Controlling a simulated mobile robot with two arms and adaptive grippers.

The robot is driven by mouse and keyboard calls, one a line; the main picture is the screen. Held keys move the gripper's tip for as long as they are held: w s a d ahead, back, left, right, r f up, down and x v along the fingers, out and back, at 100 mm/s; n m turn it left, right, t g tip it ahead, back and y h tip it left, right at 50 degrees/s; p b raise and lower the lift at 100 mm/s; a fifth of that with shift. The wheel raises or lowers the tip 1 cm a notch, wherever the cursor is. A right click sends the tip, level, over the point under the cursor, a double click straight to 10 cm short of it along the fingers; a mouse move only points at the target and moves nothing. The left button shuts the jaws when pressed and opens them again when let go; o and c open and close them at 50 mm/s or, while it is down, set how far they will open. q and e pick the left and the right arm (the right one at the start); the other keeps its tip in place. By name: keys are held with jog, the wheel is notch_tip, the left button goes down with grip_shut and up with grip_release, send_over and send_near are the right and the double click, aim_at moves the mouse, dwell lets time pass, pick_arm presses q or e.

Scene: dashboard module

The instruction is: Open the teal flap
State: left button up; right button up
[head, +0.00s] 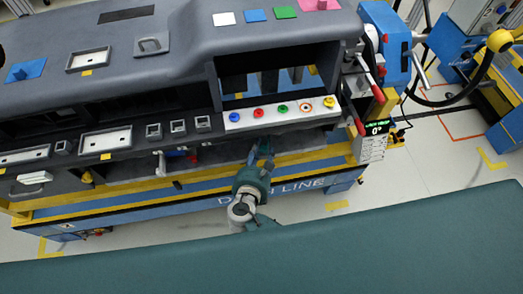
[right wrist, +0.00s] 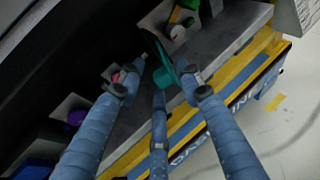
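The teal flap (right wrist: 164,70) shows in the right wrist view as a small teal piece at the edge of the grey dashboard shelf. My right gripper (right wrist: 160,80) has its blue fingers spread around the teal piece, one grey tip to the left and one close on its right, with a third finger below. I cannot tell whether any finger touches it. In the head view my right gripper (head: 262,150) reaches to the dashboard's lower front edge, below the button strip, and largely hides the flap there. My left gripper is not in view.
A white strip with coloured buttons (head: 282,113) lies above the gripper. A display reading 0° (head: 377,127) hangs at the right. In the right wrist view, a light box with green and red items (right wrist: 175,25) stands beyond the fingers.

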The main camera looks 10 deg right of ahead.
jog(key=v, duration=1.1)
jog(key=shift+s+r, duration=0.2)
jog(key=shift+s, duration=0.15)
jog(key=shift+a, duration=0.15)
jog(key=s+d+f+m+g+y+b, duration=0.1)
jog(key=s+d+f+m+g+b, duration=0.2)
jog(key=f, duration=0.7)
jog(key=s+d+f+m+g+y, duration=0.15)
jog(key=s+f, duration=0.35)
jog(key=f, duration=0.6)
jog(key=s+d+f+m+g+b, duration=0.2)
jog(key=s+f+m, duration=0.2)
jog(key=f, duration=0.6)
jog(key=s+d+f+m+g+y+b, duration=0.1)
jog(key=s+d+f+m+g+b, duration=0.1)
jog(key=s+d+f+m, duration=0.4)
jog(key=s+d+f+m+g+y+b, duration=0.1)
jog(key=s+d+f+m+g+b, duration=0.2)
jog(key=s+d+f+m, duration=0.4)
jog(key=s+f+m+b, duration=0.1)
jog(key=s+f+m, duration=0.6)
jog(key=m, duration=0.1)
jog(key=shift+s+d, duration=0.15)
